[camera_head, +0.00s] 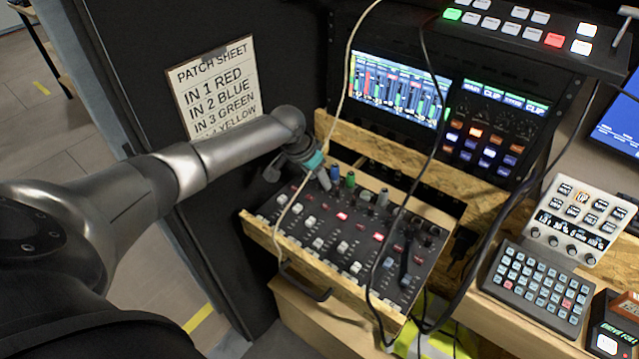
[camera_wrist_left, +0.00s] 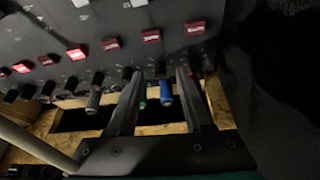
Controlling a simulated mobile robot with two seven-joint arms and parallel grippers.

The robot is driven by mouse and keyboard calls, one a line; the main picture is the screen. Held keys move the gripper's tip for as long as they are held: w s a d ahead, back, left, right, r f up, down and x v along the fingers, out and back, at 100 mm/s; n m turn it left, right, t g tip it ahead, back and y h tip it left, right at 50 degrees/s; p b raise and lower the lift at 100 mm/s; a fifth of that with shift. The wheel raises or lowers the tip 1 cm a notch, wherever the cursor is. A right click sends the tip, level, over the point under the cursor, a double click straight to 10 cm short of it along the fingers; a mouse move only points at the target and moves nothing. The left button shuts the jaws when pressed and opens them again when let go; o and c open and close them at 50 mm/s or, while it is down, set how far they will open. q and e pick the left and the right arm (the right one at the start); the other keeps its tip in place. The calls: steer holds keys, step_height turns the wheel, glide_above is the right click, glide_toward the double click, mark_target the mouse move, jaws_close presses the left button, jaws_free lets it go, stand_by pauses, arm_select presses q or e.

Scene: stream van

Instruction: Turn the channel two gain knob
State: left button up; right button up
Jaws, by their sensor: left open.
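The mixer (camera_head: 322,240) lies in a wooden drawer, with rows of knobs, white caps and lit red buttons. Along its back edge stand a blue plug (camera_head: 335,173), a green plug (camera_head: 350,179) and grey ones. My left gripper (camera_head: 312,172) is over the back left corner of the mixer. In the left wrist view its open fingers (camera_wrist_left: 158,82) straddle the blue plug (camera_wrist_left: 165,92), with the green plug (camera_wrist_left: 142,97) near one finger. A grey plug (camera_wrist_left: 93,99) is outside the fingers. Small dark knobs sit in a row nearby; I cannot tell which is channel two gain. My right gripper is not in view.
A patch sheet (camera_head: 214,88) on the dark panel lists IN 1 red, IN 2 blue, IN 3 green. Cables (camera_head: 277,215) hang across the mixer's front. A wooden rail (camera_head: 420,165) and lit screen (camera_head: 395,85) rise behind. A keypad (camera_head: 540,285) is at right.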

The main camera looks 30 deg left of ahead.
arm_select(q)
steer(key=shift+x, duration=0.8)
jaws_close()
